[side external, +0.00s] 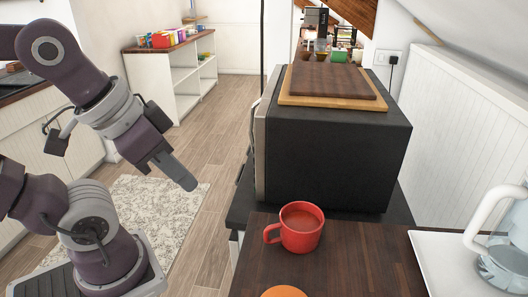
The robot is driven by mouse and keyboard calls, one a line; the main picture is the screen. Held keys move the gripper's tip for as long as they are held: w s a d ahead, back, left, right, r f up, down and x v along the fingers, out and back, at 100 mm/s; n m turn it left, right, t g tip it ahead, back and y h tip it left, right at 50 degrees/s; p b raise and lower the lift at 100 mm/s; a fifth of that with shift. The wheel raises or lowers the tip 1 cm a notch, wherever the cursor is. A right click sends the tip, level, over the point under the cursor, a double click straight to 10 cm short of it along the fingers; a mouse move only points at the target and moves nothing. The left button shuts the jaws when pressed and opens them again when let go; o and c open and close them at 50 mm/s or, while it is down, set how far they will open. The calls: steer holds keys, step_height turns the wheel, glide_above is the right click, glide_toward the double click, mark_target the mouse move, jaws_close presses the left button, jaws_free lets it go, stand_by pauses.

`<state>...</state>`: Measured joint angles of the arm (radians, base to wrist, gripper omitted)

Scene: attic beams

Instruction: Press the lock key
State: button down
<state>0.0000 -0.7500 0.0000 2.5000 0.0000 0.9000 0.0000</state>
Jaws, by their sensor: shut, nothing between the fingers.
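A black microwave-like appliance (335,150) stands on a dark surface in the middle of the side external view. Its silver-edged front (262,150) faces left towards my arm and is seen almost edge-on. No lock key can be made out, as the face of that front is turned away from the camera. My gripper (189,181) is shut and empty. It hangs in the air left of the appliance front, pointing down and to the right, with a clear gap between them.
Two wooden boards (333,82) lie stacked on the appliance. A red mug (300,228) stands on the dark wood counter (355,262) in front of it. A white tray (440,262) with a glass kettle (505,262) is at right.

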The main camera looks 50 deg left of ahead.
stand_by(0.9)
steer(key=w+a+f+m+t+y, duration=0.1)
steer(key=w+a+f+t+y, duration=0.15)
steer(key=w+a, duration=1)
steer(key=w+a+f+t+y, duration=0.1)
steer(key=w+a+y, duration=0.2)
steer(key=w+a, duration=0.95)
steer(key=w+a+f+m+h, duration=0.1)
steer(key=a+f+h, duration=0.1)
steer(key=a+f, duration=0.4)
steer(key=s+a+f+m+t+h, duration=0.1)
steer(key=s+f+h, duration=0.4)
steer(key=f, duration=0.9)
steer(key=shift+s+m+t, duration=0.25)
steer(key=shift+m+t, duration=0.35)
steer(key=shift+t, duration=0.55)
steer(key=shift+w+d, duration=3.15)
